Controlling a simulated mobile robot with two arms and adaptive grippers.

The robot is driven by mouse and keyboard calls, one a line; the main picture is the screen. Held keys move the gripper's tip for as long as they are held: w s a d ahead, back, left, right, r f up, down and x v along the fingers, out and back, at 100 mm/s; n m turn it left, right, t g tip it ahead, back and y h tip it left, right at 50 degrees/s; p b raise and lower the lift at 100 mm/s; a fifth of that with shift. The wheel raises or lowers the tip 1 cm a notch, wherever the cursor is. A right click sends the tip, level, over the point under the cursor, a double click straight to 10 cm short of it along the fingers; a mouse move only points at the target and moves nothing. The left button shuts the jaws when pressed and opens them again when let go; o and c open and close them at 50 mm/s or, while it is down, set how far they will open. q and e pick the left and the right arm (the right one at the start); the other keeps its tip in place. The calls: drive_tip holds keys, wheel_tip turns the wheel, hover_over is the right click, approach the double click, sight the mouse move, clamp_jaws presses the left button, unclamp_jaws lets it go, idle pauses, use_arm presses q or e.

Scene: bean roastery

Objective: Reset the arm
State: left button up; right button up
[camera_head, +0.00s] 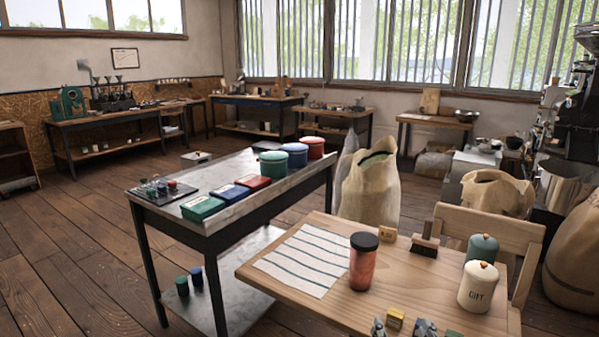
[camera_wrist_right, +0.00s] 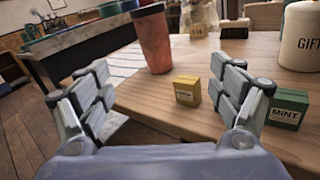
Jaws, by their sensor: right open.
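My right gripper (camera_head: 399,326) shows at the bottom edge of the head view, over the front of the wooden table (camera_head: 320,235). In the right wrist view the gripper (camera_wrist_right: 163,85) has its fingers wide apart with nothing held between them. A small yellow box (camera_head: 395,319) stands on the table beyond the fingers; it also shows in the wrist view (camera_wrist_right: 186,91). A green box marked MINT (camera_wrist_right: 289,108) is beside the right finger. My left gripper is not in view.
A red tumbler with a black lid (camera_head: 362,262) stands beside a striped cloth (camera_head: 307,258). A cream GIFT canister (camera_head: 478,288), a teal canister (camera_head: 482,248) and a brush (camera_head: 425,246) are at the right. A dark metal table (camera_head: 232,212) with tins stands behind left.

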drive_tip(key=s+d+f+m+g+h, duration=0.35)
drive_tip(key=s+f+m+g, duration=0.45)
drive_tip(key=m, duration=1)
drive_tip(key=s+a+f+m+g+y, duration=0.1)
drive_tip(key=s+a+f+m+g, duration=0.2)
drive_tip(key=s+m, duration=0.65)
drive_tip(key=s+a+f+m+g+y, duration=0.25)
drive_tip(key=s+m, duration=0.25)
drive_tip(key=s, duration=1)
wheel_tip(320, 180, down, 26)
drive_tip(key=s+r+g+p, duration=0.1)
drive_tip(key=s+g+p, duration=0.1)
drive_tip(key=s, duration=0.1)
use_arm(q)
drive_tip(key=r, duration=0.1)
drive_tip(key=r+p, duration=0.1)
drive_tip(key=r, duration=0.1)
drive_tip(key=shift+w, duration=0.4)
use_arm(e)
drive_tip(key=s+d+f+g+h, duration=0.1)
drive_tip(key=s+d+f, duration=0.1)
drive_tip(key=s+f, duration=1.2)
drive_tip(key=shift+s+d, duration=0.3)
drive_tip(key=shift+s, duration=0.6)
